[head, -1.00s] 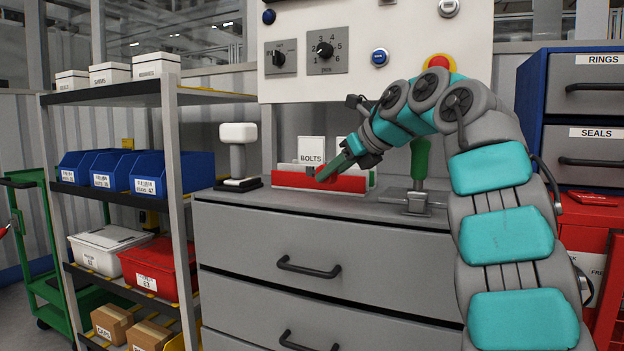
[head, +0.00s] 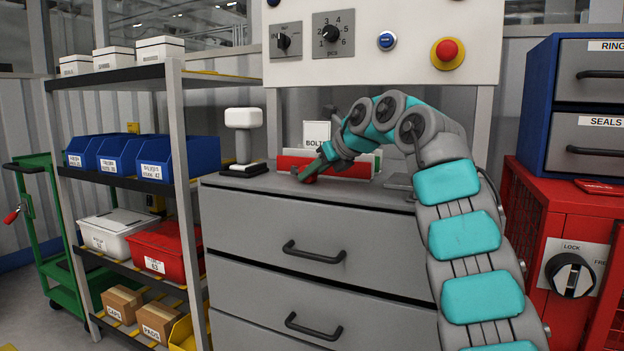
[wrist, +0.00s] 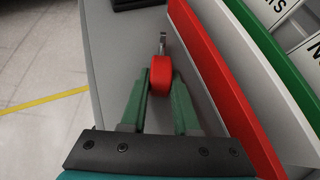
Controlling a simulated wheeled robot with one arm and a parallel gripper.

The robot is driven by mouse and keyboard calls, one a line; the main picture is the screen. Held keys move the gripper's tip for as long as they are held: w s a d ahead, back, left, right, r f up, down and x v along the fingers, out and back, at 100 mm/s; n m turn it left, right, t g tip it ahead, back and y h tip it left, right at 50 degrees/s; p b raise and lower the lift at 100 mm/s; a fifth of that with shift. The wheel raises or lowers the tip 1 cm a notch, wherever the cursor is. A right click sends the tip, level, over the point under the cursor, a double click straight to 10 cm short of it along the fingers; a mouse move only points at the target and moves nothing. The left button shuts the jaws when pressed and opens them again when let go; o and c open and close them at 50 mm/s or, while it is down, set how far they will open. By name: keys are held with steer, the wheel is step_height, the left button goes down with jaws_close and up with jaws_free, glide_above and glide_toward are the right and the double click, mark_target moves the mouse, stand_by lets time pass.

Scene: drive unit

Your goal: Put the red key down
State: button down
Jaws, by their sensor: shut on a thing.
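The red key has a rounded red head (wrist: 161,76) and a grey metal shaft that points away from my gripper in the wrist view. My gripper (wrist: 160,88) is shut on the red head, with one green finger on each side. In the head view my gripper (head: 312,173) is low at the grey cabinet top (head: 228,182), just in front of the red bin of cards. The red key head (head: 309,179) shows small at the fingertips there. I cannot tell whether the key touches the surface.
The red card bin (head: 350,170) stands close behind and right of my gripper. A panel with knobs and a red button (head: 447,50) is above. Free surface lies between stamp and gripper.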

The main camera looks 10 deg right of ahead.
steer(key=shift+r, duration=0.1)
steer(key=shift+f, duration=0.2)
steer(key=c, duration=0.7)
jaws_free()
steer(key=shift+o, duration=0.2)
steer(key=shift+r, duration=0.1)
steer(key=shift+r, duration=0.15)
steer(key=v, duration=1.2)
steer(key=shift+p, duration=0.3)
steer(key=shift+s, duration=0.2)
